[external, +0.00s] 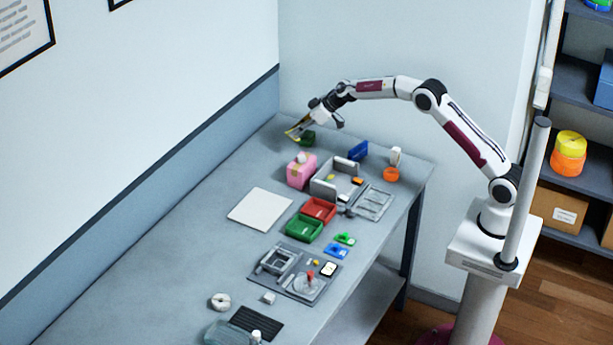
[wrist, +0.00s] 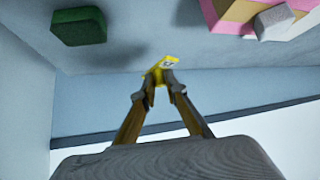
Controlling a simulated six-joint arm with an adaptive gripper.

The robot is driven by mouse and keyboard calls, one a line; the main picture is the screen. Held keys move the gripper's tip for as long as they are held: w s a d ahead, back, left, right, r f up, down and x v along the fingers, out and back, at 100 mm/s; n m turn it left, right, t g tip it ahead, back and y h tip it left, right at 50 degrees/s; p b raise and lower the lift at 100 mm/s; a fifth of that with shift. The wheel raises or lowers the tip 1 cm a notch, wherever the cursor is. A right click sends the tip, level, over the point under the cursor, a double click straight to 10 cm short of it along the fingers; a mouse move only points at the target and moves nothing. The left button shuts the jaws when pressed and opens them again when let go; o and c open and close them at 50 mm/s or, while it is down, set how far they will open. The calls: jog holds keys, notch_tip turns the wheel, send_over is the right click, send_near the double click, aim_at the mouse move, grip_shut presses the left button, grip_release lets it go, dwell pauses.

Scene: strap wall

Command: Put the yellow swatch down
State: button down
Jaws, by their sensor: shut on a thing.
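The yellow swatch (wrist: 158,69) is between the fingertips of my gripper (wrist: 161,84) in the wrist view. It is small and flat, with a pale mark on its face. My gripper (external: 293,134) is shut on it, above the far end of the table near the wall in the external view. The table (external: 185,205) shows under and beyond the swatch, with a gap whose height I cannot tell.
A dark green block (wrist: 79,26) lies near the gripper. A pink box (external: 301,171) with a grey piece on top stands close by. A grey tray (external: 325,185), red bin (external: 318,209) and green bin (external: 303,228) stand nearer. A white square sheet (external: 260,209) lies flat and looks empty.

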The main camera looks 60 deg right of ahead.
jog(key=shift+f, duration=2.7)
jog(key=shift+f, duration=1.9)
jog(key=shift+f, duration=0.15)
jog(key=c, duration=2)
grip_release()
jog(key=shift+c, duration=0.2)
jog(key=shift+v, duration=0.75)
jog(key=v, duration=1)
jog(key=shift+s+r, duration=0.2)
jog(key=shift+r, duration=0.15)
